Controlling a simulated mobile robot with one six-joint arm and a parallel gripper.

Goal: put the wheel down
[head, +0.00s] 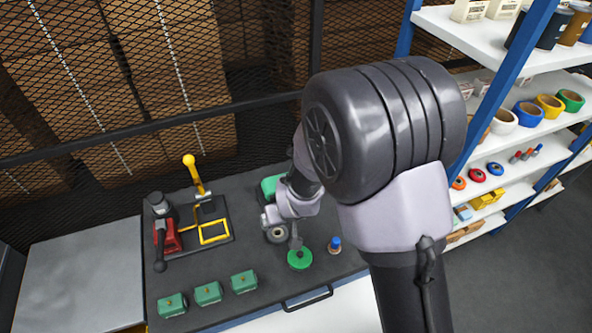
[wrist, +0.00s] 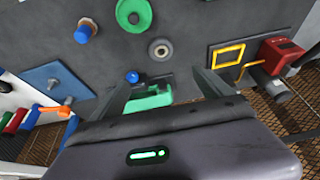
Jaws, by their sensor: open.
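A small grey wheel (head: 278,234) with a pale hub lies on the dark bench, just below my gripper (head: 270,217) in the head view. In the wrist view the wheel (wrist: 160,50) lies flat, ahead of and apart from the fingertips. My gripper (wrist: 163,84) is open, its two dark fingers spread with nothing gripped. A green disc (head: 300,258) with a dark centre lies close to the wheel; it also shows in the wrist view (wrist: 135,14). A green piece (head: 270,187) sits behind my gripper, partly hidden by my arm, and appears between the fingers in the wrist view (wrist: 152,98).
A blue-topped knob (head: 335,244) stands right of the green disc. Several green blocks (head: 208,293) line the bench front. A yellow frame (head: 214,232) and a red tool (head: 170,237) are at left. A mesh fence (head: 120,120) closes the back; shelves (head: 510,138) stand right.

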